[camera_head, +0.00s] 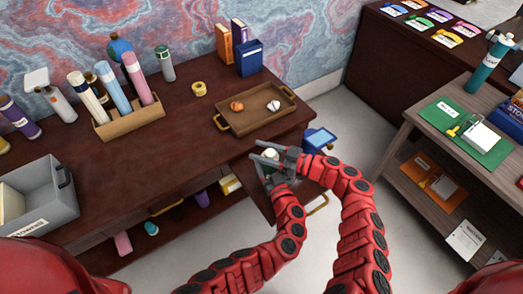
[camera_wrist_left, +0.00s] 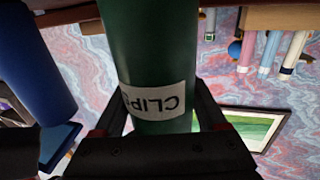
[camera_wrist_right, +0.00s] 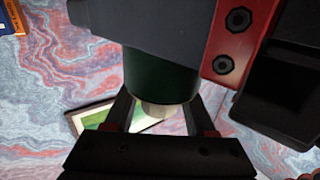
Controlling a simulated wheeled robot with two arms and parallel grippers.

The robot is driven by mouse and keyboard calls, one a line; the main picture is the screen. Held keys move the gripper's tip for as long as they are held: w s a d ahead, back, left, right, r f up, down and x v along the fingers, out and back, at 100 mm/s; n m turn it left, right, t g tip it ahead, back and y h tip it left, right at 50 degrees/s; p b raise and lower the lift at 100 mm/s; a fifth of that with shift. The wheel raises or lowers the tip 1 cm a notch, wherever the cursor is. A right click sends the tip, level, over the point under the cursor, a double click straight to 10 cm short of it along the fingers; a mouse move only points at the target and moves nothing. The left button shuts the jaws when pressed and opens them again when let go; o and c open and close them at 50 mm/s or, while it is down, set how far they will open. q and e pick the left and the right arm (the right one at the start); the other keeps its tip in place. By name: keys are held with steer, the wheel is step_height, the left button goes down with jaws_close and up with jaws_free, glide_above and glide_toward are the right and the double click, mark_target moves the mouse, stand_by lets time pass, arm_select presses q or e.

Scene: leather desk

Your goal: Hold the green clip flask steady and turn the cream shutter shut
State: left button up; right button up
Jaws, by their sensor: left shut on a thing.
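The green clip flask (camera_wrist_left: 150,60) fills the middle of the left wrist view, with a white label reading CLIPS upside down. My left gripper (camera_head: 268,176) is shut on it, one finger on each side. In the right wrist view the flask's green body (camera_wrist_right: 160,80) shows above the cream shutter (camera_wrist_right: 157,108). My right gripper (camera_wrist_right: 155,118) is open, its fingers either side of the shutter with visible gaps. In the head view the cream shutter (camera_head: 270,154) shows between the grippers, and the flask is mostly hidden. The shutter's turn angle cannot be told.
Below the grippers is a pulled-out drawer (camera_head: 262,203). A wooden tray (camera_head: 240,128) with small items lies behind them on the dark desk. A small blue object (camera_head: 319,139) is close at the right. A holder (camera_head: 127,124) with bottles and a grey bin (camera_head: 60,190) stand left.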

jaws_close()
steer(key=shift+d, duration=0.1)
steer(key=shift+w+f+m+t, duration=0.1)
steer(key=shift+w+m+t, duration=0.05)
steer(key=shift+m+t, duration=0.2)
steer(key=shift+w+d+m+t+h, duration=0.15)
steer(key=shift+m+t+h, duration=0.95)
steer(key=shift+t, duration=0.55)
steer(key=shift+o, duration=1.8)
jaws_free()
